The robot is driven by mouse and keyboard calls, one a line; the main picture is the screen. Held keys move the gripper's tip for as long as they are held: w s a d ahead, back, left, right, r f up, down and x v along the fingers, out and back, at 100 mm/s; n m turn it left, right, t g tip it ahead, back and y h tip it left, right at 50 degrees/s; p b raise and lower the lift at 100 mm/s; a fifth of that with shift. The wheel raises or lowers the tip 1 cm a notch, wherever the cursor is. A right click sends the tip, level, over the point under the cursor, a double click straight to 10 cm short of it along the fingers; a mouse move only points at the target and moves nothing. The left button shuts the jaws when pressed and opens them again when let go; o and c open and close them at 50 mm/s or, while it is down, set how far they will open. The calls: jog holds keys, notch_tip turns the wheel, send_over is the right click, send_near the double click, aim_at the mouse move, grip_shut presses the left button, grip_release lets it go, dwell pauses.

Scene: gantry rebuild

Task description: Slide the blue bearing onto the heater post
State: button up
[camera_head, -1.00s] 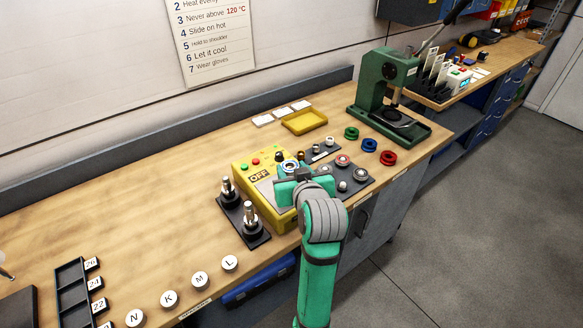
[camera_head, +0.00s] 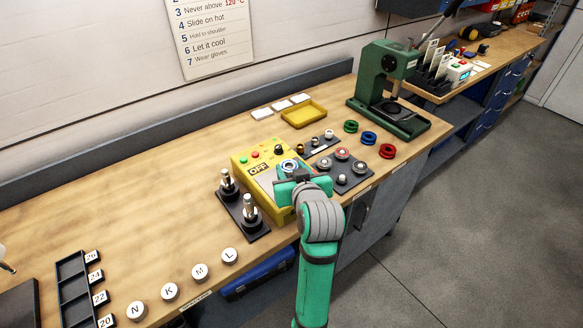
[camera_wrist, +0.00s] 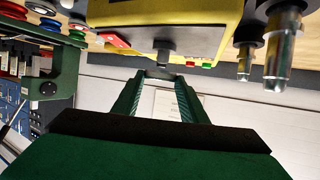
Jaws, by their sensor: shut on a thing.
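The blue bearing (camera_head: 290,165) shows in the head view as a blue-rimmed ring over the yellow heater (camera_head: 243,167), at the far end of my gripper. My gripper (camera_head: 289,172) is low over the heater's right part, shut on the bearing. In the wrist view my two fingers (camera_wrist: 160,75) reach toward the yellow heater (camera_wrist: 215,15), but the bearing cannot be made out there. The heater's sign (camera_head: 259,170) reads OFF.
A dark plate with two metal posts (camera_head: 249,208) stands left of the heater. A dark rack of bearings (camera_head: 349,183) is close on the right. A yellow tray (camera_head: 304,114) lies behind, and a green press (camera_head: 384,75) stands farther right. The bench's left middle is clear.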

jog(key=shift+f, duration=1.45)
jog(key=o, duration=1.2)
jog(key=v, duration=1)
jog(key=shift+s, duration=0.45)
jog(key=shift+w+d, duration=0.1)
